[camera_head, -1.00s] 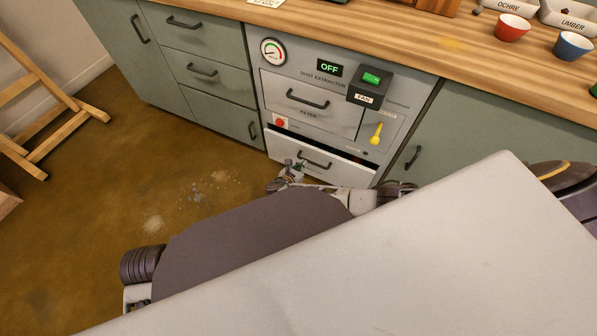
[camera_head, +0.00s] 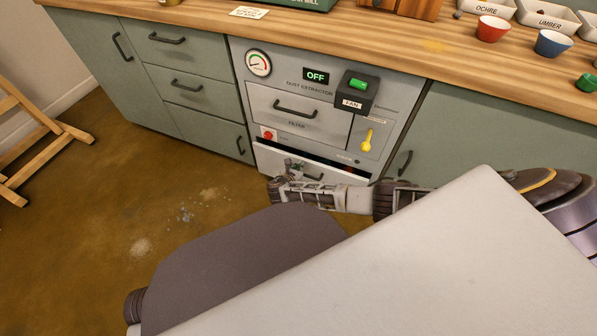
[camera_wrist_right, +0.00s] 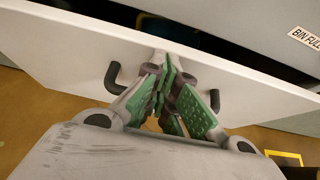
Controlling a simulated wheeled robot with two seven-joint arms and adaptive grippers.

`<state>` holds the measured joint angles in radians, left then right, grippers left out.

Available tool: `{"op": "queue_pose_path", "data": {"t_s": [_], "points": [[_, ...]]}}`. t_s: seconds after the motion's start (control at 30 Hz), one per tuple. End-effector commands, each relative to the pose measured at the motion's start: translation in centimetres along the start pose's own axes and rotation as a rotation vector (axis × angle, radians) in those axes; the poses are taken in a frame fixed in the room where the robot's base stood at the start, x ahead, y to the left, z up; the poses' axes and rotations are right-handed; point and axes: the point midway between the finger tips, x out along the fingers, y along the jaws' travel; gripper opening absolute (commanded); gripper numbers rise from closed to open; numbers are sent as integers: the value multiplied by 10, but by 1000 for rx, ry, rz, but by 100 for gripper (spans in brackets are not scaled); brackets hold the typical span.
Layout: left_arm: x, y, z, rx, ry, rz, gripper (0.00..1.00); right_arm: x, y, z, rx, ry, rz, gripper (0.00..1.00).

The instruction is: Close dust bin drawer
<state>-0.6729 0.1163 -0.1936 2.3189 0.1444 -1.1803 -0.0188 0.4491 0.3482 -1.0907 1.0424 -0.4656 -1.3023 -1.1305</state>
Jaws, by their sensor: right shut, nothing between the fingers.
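The dust bin drawer (camera_head: 270,163) is the lowest drawer of the grey dust extractor unit. It stands partly open, with a dark gap above its white front. In the right wrist view its front panel (camera_wrist_right: 62,48) crosses the picture, with a dark handle (camera_wrist_right: 115,78) partly hidden behind the fingers. My right gripper (camera_head: 290,170) is at the drawer front, near the handle. In the wrist view its green-padded fingers (camera_wrist_right: 168,88) are shut with nothing between them, tips at the panel; I cannot tell whether they touch it. My left gripper does not show.
Above the bin drawer are the filter drawer (camera_head: 290,112), a fan switch box (camera_head: 358,90) and a yellow key-shaped handle (camera_head: 367,138). Green cabinets flank the unit. Bowls (camera_head: 491,29) stand on the wooden counter (camera_head: 400,50). A wooden stand (camera_head: 25,140) is at the left; floor between is clear.

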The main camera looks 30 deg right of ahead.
Motion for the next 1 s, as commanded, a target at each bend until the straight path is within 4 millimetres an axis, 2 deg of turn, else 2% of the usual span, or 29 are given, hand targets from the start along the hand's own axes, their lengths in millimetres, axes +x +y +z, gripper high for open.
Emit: {"op": "queue_pose_path", "data": {"t_s": [0.33, 0.67, 1.0], "points": [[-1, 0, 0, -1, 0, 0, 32, 2, 0, 2, 0, 0, -1, 0], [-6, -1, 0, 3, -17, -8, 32, 22, 0, 13, 0, 0, 0, 0], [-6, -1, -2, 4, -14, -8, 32, 23, 0, 13, 0, 0, 0, 0]]}}
